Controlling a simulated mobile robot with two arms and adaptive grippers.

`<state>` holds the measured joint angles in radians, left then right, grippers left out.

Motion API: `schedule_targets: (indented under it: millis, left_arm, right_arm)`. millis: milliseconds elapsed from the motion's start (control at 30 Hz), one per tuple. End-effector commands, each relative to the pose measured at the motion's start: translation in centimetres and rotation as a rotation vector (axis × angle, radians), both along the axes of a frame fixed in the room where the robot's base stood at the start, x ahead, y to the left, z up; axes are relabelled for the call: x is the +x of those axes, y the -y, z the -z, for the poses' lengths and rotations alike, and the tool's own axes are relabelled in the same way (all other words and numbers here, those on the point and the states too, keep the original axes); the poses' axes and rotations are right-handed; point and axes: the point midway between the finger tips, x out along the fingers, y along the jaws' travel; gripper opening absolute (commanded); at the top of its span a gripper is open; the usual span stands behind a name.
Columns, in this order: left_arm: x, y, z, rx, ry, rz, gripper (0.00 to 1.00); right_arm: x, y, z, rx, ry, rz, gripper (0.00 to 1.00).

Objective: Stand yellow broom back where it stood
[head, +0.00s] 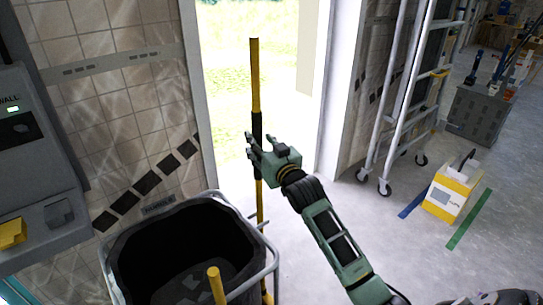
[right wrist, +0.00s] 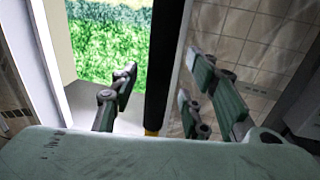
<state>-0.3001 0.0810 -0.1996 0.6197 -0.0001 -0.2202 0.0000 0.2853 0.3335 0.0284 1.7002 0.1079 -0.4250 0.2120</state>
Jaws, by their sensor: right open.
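The yellow broom (head: 254,85) stands close to upright in front of the bright doorway. Its long yellow handle has a black grip section, and its lower part runs down beside the bin, where the rail partly hides it; I cannot see its head. My right gripper (head: 256,152) is open at the black section. In the right wrist view the black section of the broom (right wrist: 166,60) passes between the spread fingers of my right gripper (right wrist: 160,100). I cannot tell whether any finger touches it. My left gripper is not in view.
A grey wall unit (head: 35,170) is at left. A wheeled metal ladder (head: 405,100) and a yellow box (head: 450,192) stand right.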

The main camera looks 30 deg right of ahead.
Motion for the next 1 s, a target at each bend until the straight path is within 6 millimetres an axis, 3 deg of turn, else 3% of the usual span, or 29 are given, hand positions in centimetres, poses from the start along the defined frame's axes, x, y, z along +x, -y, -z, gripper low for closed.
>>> schedule_targets:
  millis: [200,400,600,1000]
  left_arm:
    - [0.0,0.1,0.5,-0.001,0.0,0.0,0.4]
    - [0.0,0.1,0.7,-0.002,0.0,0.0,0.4]
    - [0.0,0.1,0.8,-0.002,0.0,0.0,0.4]
    - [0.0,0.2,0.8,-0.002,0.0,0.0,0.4]
  right_arm:
    - [-4.5,-0.4,0.2,0.0,-0.002,-0.001,0.43]
    - [-7.5,-0.6,0.2,0.0,-0.001,-0.001,0.43]
    - [-8.7,-0.7,0.0,0.0,0.0,0.0,0.43]
    - [-8.7,-0.7,0.0,0.0,0.0,0.0,0.43]
